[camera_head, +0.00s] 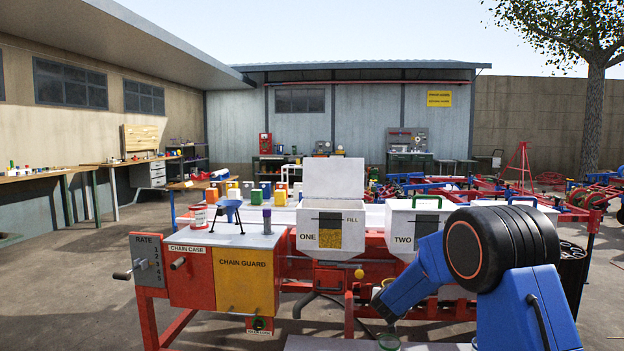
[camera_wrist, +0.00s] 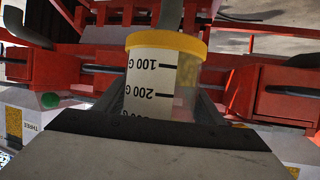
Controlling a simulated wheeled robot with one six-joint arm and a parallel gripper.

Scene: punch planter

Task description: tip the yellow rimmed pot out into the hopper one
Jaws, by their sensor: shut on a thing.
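In the wrist view the yellow rimmed pot (camera_wrist: 165,42) is a clear cup with a pale scale strip marked 100 G and 200 G, its print upside down in the picture. My gripper (camera_wrist: 162,108) is shut on it, with a dark finger on each side. The pot's lower part is hidden by the gripper, and its contents cannot be made out. Hopper one (camera_head: 306,238) is a white box in the middle of the head view, marked ONE and FILL, with its lid (camera_head: 333,177) standing open and yellow material behind its window.
Hopper two (camera_head: 401,241) stands right of hopper one, its lid with a green handle down. Hopper three (camera_wrist: 30,130) shows in the wrist view. Red frame bars surround the pot there.

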